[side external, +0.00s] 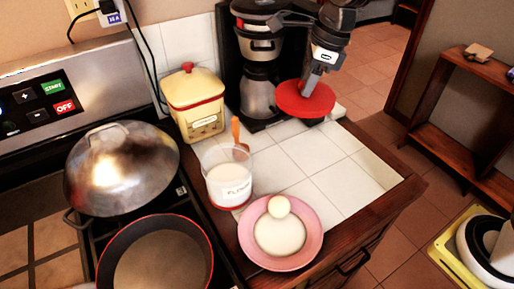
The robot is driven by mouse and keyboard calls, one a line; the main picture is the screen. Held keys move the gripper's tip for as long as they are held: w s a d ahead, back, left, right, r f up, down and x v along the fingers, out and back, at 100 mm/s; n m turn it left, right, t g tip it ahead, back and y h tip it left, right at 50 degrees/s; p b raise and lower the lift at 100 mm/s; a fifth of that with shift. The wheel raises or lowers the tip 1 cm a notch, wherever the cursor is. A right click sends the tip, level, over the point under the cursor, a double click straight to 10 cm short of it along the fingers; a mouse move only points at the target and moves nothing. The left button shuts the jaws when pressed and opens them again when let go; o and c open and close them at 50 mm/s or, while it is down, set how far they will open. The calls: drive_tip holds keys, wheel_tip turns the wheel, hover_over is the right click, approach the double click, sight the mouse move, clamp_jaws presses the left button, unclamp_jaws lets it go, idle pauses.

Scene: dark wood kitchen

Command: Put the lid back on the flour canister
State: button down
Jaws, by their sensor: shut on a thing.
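The flour canister (229,185), a clear tub with white contents and lettering on its front, stands upright and open on the white tiled counter. A wooden handle (236,130) shows at its back rim; I cannot tell if it is inside or behind. My gripper (311,88) is shut on a red round lid (292,99). It holds the lid, slightly tilted, above the back right of the counter, to the right of and behind the canister and apart from it. The fingertips are partly hidden at the lid.
A pink plate (248,246) with white round pieces sits in front right of the canister. A yellow jar (195,103) and a coffee maker (259,80) stand behind. The stove with a domed pan (122,170) and a red-rimmed pan (155,265) is left. Tiles at right are clear.

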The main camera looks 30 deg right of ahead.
drive_tip(key=w+a+n+g, duration=0.1)
drive_tip(key=w+a+n, duration=0.1)
drive_tip(key=a, duration=0.6)
drive_tip(key=w+a+n, duration=0.2)
drive_tip(key=a, duration=0.7)
drive_tip(key=shift+y, duration=0.3)
drive_tip(key=shift+f, duration=2.95)
drive_tip(key=shift+s+f, duration=0.1)
drive_tip(key=shift+f, duration=0.05)
drive_tip(key=shift+f, duration=3)
drive_tip(key=shift+f, duration=0.15)
unclamp_jaws()
